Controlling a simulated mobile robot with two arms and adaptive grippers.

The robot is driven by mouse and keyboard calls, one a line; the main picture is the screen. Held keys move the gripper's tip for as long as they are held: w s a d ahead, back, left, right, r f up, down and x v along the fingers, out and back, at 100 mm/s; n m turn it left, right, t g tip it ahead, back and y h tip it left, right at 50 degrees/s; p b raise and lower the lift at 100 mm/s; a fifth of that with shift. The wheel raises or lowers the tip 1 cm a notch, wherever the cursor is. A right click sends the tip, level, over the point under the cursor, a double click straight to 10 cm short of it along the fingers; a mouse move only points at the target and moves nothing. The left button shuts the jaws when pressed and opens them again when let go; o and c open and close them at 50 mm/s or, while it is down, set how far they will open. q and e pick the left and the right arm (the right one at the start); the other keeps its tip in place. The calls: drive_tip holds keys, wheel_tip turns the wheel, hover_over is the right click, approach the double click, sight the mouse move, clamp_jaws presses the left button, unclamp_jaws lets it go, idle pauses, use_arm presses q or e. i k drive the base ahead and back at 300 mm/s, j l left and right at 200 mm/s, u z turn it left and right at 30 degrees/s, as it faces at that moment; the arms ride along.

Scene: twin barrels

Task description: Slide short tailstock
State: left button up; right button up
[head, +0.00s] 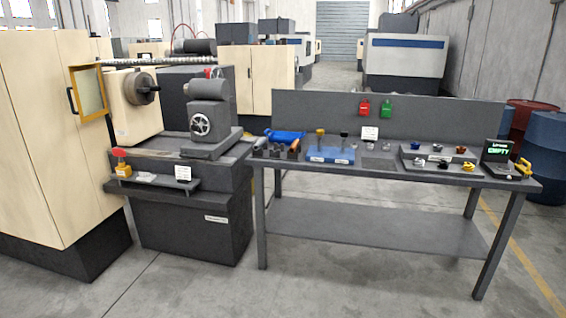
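The tailstock (208,115) is a dark grey block with a round barrel on top and a light handwheel (201,124) on its front. It stands upright on the lathe bed (160,148), toward the bed's right end. The spindle chuck (142,89) sits to its left on the cream headstock, with a clear gap between them. A small red part (208,73) shows at the top of the tailstock; its kind is too small to tell. Neither of my grippers is in view, and nothing touches the tailstock.
A grey workbench (372,235) with tools and trays stands right of the lathe. A yellow-framed door (88,91) hangs open at the headstock. Blue barrels (545,158) stand far right. The front floor is clear.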

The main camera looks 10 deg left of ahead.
sight(210, 97)
drive_tip(key=i+j+u, duration=0.25)
drive_tip(key=i+u, duration=0.2)
drive_tip(key=i, duration=0.7)
drive_tip(key=i+l+u, duration=0.15)
drive_tip(key=i+u, duration=0.3)
drive_tip(key=i, duration=0.7)
